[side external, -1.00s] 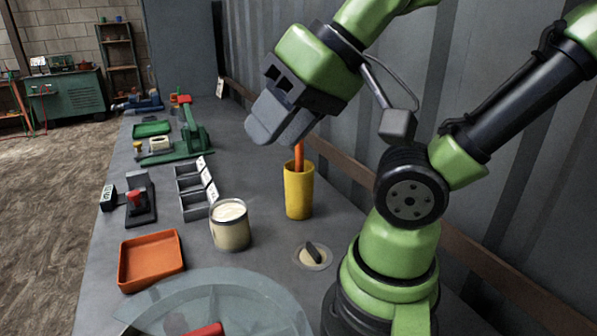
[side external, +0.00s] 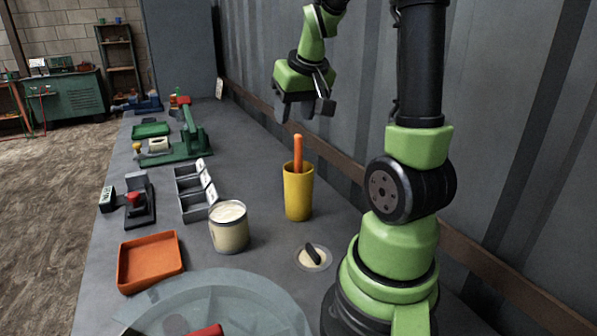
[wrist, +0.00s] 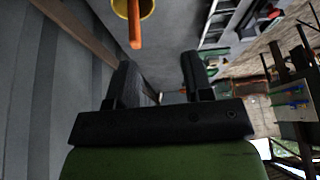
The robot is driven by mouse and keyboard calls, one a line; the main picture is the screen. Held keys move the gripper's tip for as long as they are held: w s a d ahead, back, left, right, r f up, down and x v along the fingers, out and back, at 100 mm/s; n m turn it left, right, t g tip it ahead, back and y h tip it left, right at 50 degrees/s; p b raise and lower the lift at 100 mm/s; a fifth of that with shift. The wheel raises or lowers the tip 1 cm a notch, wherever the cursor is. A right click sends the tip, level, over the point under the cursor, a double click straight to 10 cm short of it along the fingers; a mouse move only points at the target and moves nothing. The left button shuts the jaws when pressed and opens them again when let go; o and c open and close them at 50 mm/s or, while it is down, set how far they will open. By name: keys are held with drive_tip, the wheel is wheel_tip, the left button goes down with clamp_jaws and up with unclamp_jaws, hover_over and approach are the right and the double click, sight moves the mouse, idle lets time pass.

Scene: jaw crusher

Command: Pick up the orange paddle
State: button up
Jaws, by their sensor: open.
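The orange paddle (side external: 298,152) stands upright in a yellow cup (side external: 298,192), with only its upper part showing above the rim. In the wrist view the orange paddle (wrist: 135,28) sticks out of the yellow cup (wrist: 148,8) at the top edge. My gripper (side external: 296,112) is open and empty. It is above and behind the cup in the side view, apart from the paddle. In the wrist view my gripper's two fingers (wrist: 160,75) stand apart with the paddle beyond them, toward the upper left.
A jar of pale powder (side external: 229,228) stands left of the cup. A small round lid (side external: 313,258) lies in front. An orange tray (side external: 150,262), a grey divided holder (side external: 192,190) and a green press (side external: 190,135) are farther left. A corrugated wall runs along the right.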

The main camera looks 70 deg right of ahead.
sight(298, 148)
drive_tip(key=shift+m+g, duration=0.3)
drive_tip(key=d+f, duration=0.2)
drive_tip(key=f, duration=0.1)
drive_tip(key=d+f, duration=0.2)
drive_tip(key=d, duration=0.1)
drive_tip(key=shift+s+f, duration=0.1)
drive_tip(key=shift+f, duration=0.3)
drive_tip(key=shift+w+x, duration=0.1)
drive_tip(key=shift+x, duration=1.3)
drive_tip(key=shift+w+x, duration=0.15)
drive_tip(key=shift+x, duration=1.2)
drive_tip(key=shift+d+r, duration=0.1)
drive_tip(key=shift+d, duration=0.1)
clamp_jaws()
